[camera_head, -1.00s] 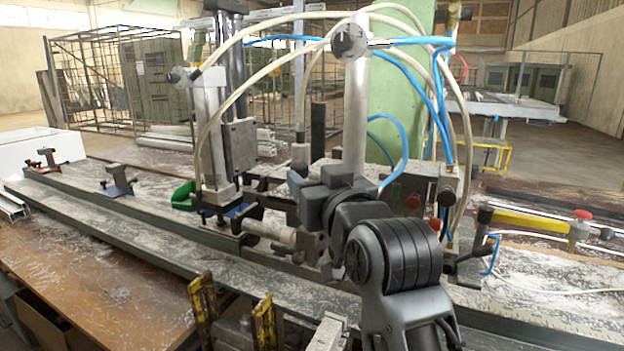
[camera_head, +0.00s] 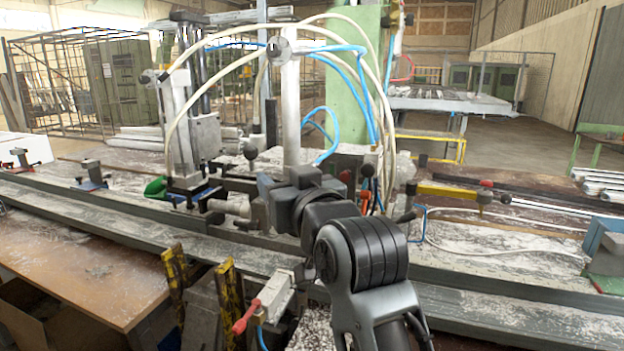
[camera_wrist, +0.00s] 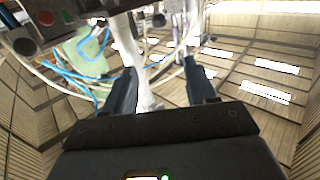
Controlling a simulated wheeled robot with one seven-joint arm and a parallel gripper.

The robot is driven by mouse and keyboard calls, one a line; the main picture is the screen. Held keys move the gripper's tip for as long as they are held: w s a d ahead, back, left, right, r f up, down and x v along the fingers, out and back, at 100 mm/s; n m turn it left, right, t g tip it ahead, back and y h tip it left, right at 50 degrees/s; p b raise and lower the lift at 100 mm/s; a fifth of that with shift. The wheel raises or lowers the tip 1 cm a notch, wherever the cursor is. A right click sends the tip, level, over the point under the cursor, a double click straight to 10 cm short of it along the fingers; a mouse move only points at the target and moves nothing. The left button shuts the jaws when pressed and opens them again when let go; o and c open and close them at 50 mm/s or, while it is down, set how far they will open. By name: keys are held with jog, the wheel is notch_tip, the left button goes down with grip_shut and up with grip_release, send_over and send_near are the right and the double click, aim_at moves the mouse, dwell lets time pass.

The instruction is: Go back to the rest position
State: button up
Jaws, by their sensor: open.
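My gripper (camera_wrist: 160,88) is open in the wrist view, its two dark fingers apart with a gap between them. Beyond the gap are a pale upright post and hoses, out of focus, and nothing is clearly held. In the head view my dark arm rises from the lower middle, in front of the clamp bench (camera_head: 480,280). The gripper's fingers cannot be made out there. The clamp unit (camera_head: 180,130), with its upright cylinders and hoses, stands behind and left of my arm. I cannot tell whether the arm touches it.
White hoses (camera_head: 226,85) and blue hoses (camera_head: 330,128) loop above the bench close to my arm. Yellow-black clamps (camera_head: 228,300) and a red-handled clamp (camera_head: 262,303) stand at the front edge. A yellow-handled clamp (camera_head: 450,192) is at right. Open floor shows at the back right.

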jog(key=s+d+f+m+h, duration=0.1)
jog(key=s+d+f+h, duration=0.1)
jog(key=s+d+f, duration=0.85)
jog(key=s+d+f+m+h, duration=0.1)
jog(key=s+d+f+h, duration=0.1)
jog(key=s+d+f, duration=0.85)
jog(key=s+d+m+h, duration=0.1)
jog(key=s+d, duration=0.1)
jog(key=s, duration=1.2)
jog(key=s+d+f+m+g+h, duration=0.1)
jog(key=s+d+m+h, duration=0.1)
jog(key=s, duration=1.3)
jog(key=shift+s+d+f+g+h, duration=0.25)
jog(key=shift+s+d+g+h, duration=0.05)
jog(key=shift+d, duration=0.1)
jog(key=shift+c, duration=0.2)
